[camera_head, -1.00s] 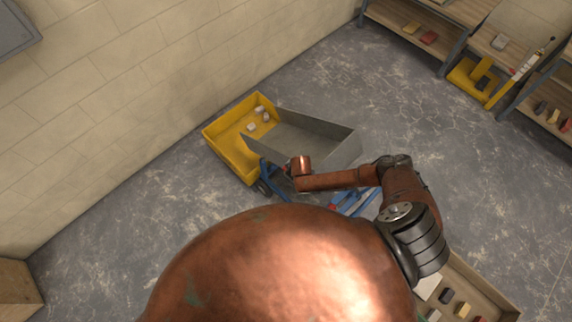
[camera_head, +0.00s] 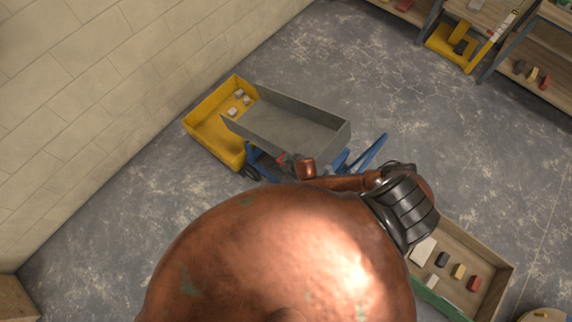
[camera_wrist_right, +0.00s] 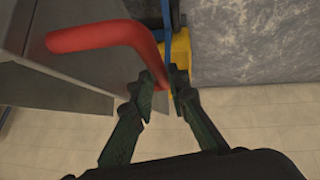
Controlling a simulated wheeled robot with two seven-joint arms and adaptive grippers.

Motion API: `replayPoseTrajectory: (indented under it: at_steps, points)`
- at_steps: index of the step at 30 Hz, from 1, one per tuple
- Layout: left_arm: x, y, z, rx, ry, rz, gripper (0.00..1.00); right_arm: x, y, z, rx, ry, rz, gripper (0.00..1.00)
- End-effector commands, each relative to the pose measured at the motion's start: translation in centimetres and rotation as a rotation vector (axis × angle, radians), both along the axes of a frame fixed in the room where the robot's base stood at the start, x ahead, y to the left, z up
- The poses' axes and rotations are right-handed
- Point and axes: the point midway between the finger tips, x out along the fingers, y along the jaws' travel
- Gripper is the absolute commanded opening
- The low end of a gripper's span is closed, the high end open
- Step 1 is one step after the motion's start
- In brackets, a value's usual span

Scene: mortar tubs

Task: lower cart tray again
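The cart tray (camera_head: 290,122) is a grey, open, shallow box on a blue cart frame (camera_head: 262,165), in the middle of the head view. In the right wrist view the tray's grey side (camera_wrist_right: 60,85) fills the left. A bent red handle (camera_wrist_right: 95,38) comes in from the left and curves down between my right fingertips. My right gripper (camera_wrist_right: 162,88) is drawn in around the handle's end, with a finger on either side. In the head view the gripper is at the tray's near side, mostly hidden by my arm. My left gripper is not in view.
A yellow tub (camera_head: 215,133) with several small pale blocks stands against the tray's left side. A wooden tray (camera_head: 485,255) with several coloured blocks is at lower right. Shelves (camera_head: 530,75) stand at upper right. Grey floor is clear right of the cart.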

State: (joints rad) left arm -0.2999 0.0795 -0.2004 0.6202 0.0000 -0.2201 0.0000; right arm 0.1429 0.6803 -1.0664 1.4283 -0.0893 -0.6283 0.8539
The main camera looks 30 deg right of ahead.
Motion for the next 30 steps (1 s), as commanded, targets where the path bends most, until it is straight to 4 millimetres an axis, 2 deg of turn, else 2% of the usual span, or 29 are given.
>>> replayPoseTrajectory:
  at_steps: [6,17,23,30]
  points:
    - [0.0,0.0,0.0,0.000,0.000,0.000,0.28,0.0,-0.2,-0.1,-0.003,0.001,-0.002,0.29]
    - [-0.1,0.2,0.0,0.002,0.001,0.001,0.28,-0.5,-0.3,0.2,-0.003,0.006,-0.003,0.29]
    - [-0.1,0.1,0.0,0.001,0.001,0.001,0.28,-1.9,-0.4,2.5,-0.003,0.006,-0.003,0.29]
    - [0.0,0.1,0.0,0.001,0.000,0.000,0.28,-4.3,-0.6,6.6,-0.002,0.005,-0.002,0.29]
